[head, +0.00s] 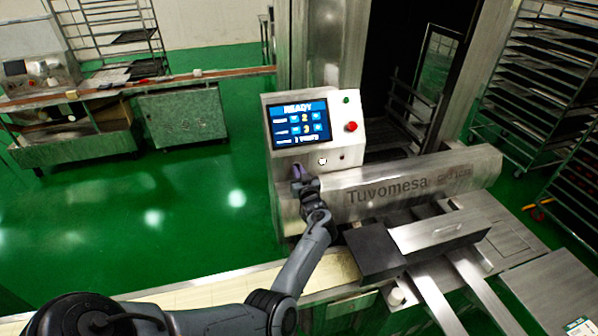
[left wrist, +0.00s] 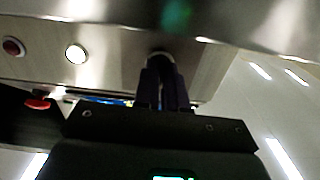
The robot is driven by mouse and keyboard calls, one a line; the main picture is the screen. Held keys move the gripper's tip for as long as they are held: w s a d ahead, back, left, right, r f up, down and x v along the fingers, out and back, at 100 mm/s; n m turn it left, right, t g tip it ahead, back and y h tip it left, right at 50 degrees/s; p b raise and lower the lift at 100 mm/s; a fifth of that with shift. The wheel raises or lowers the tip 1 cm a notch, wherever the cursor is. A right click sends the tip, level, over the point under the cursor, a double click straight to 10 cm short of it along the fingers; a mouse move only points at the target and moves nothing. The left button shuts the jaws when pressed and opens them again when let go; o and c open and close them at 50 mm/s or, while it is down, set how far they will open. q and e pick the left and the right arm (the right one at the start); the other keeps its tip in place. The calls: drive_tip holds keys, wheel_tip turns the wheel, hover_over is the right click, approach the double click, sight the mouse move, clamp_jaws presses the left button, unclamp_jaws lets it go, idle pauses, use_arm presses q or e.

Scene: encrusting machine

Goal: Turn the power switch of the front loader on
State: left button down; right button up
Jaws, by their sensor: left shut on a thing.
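The front loader is a steel machine marked "Tuvomesa" with a tilted control panel (head: 355,145) in the middle of the head view. Its lit screen (head: 299,125) reads READY. My left gripper (head: 299,176) is at the panel's lower left corner, below the screen. In the left wrist view the left gripper (left wrist: 163,84) has its dark fingers closed around a small round knob (left wrist: 160,56) on the panel face, which I take for the power switch. The fingers cover most of it, so I cannot tell its setting. My right gripper is not in view.
A red emergency button (head: 351,127), a green lamp (head: 346,100) and a white round button (head: 322,161) sit on the panel close to my gripper. A steel bar (head: 425,180) runs right of it. Tray racks (head: 540,90) stand at right; green floor is open at left.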

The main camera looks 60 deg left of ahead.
use_arm(q)
drive_tip(key=m+p, duration=0.1)
drive_tip(key=m, duration=0.3)
drive_tip(key=shift+r+m, duration=0.1)
drive_tip(key=shift+m, duration=0.2)
drive_tip(key=shift+m+p, duration=0.55)
drive_tip(key=shift+m, duration=1.35)
drive_tip(key=c, duration=1.2)
unclamp_jaws()
drive_tip(key=shift+d, duration=0.15)
drive_tip(key=v, duration=1)
drive_tip(key=shift+s+d+p, duration=0.15)
drive_tip(key=shift+d+p, duration=0.1)
drive_tip(key=shift+p, duration=0.05)
